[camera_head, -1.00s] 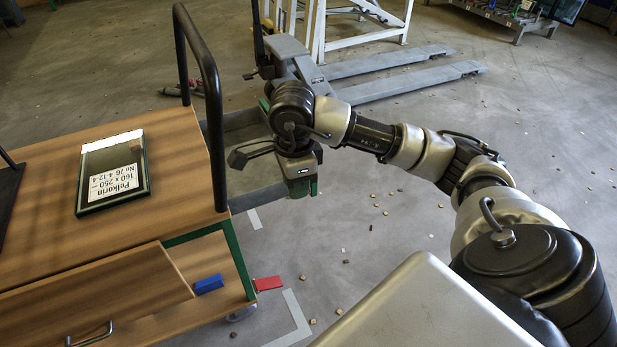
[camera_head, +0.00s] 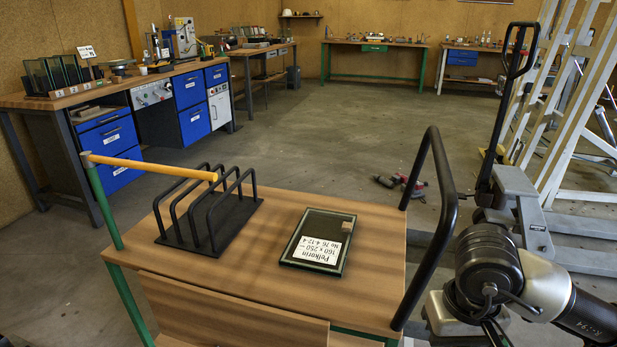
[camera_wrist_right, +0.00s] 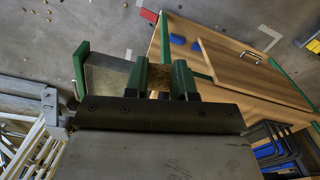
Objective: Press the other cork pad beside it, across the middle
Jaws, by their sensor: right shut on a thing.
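A dark-edged glass pane (camera_head: 303,247) lies flat on the wooden cart top, with a white printed label (camera_head: 318,250) toward its near end. A faint tan patch near its far right corner may be cork; I cannot tell. My right gripper (camera_wrist_right: 160,82) has green fingers and is shut on a small brown cork pad (camera_wrist_right: 159,77) in the right wrist view. It is off the cart, above the floor to the cart's right. In the head view my right arm shows at the lower right, but its fingertips are out of frame. My left gripper is not in view.
A black rack (camera_head: 211,222) with upright hoops stands on the cart left of the pane. A black tubular handle (camera_head: 437,225) rises at the cart's right edge. A grey pallet truck (camera_head: 530,225) stands beyond my right arm. The cart top around the pane is clear.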

